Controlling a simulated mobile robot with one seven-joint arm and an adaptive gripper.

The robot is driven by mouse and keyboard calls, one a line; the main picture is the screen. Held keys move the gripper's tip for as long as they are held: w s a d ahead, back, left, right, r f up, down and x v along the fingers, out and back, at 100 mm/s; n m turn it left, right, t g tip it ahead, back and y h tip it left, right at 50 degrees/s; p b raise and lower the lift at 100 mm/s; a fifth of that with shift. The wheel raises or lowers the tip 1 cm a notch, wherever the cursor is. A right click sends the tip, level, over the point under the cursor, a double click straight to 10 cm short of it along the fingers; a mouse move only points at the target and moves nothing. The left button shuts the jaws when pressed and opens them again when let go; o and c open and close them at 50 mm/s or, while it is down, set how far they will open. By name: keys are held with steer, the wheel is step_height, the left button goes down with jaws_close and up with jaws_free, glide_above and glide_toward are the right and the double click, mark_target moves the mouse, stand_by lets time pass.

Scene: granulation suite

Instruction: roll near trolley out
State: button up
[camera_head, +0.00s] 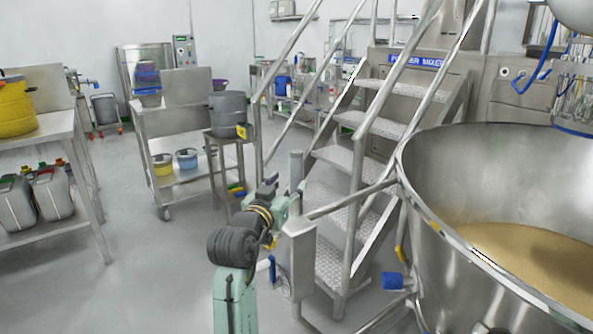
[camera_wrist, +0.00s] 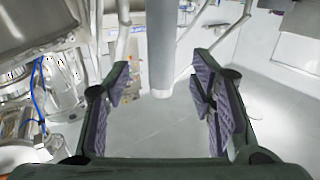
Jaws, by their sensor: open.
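A steel trolley (camera_head: 188,122) with a raised back panel and a caster stands left of centre in the head view. A large steel bowl (camera_head: 410,190) holding tan powder fills the right side; a steel post (camera_head: 302,248) with a grey cylindrical top (camera_head: 296,169) stands beside it, linked by a bar. I cannot tell which one the task means. My gripper (camera_head: 270,186) is open, close to the post. In the wrist view my gripper (camera_wrist: 162,92) has its fingers wide apart, with a grey cylinder (camera_wrist: 161,45) showing in the gap; I cannot see contact.
Steel steps with handrails (camera_head: 340,178) rise behind the post. A small stand (camera_head: 225,145) with a grey pot (camera_head: 228,112) is behind my gripper. A bench (camera_head: 45,132) with a yellow tub (camera_head: 14,108) and canisters is at left. The floor (camera_head: 150,275) at front left is clear.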

mark_target(294, 176)
steer(key=p+x, duration=0.1)
steer(key=x, duration=0.6)
steer(key=shift+w+r, duration=0.1)
steer(key=shift+w, duration=0.25)
steer(key=shift+c, duration=0.2)
jaws_close()
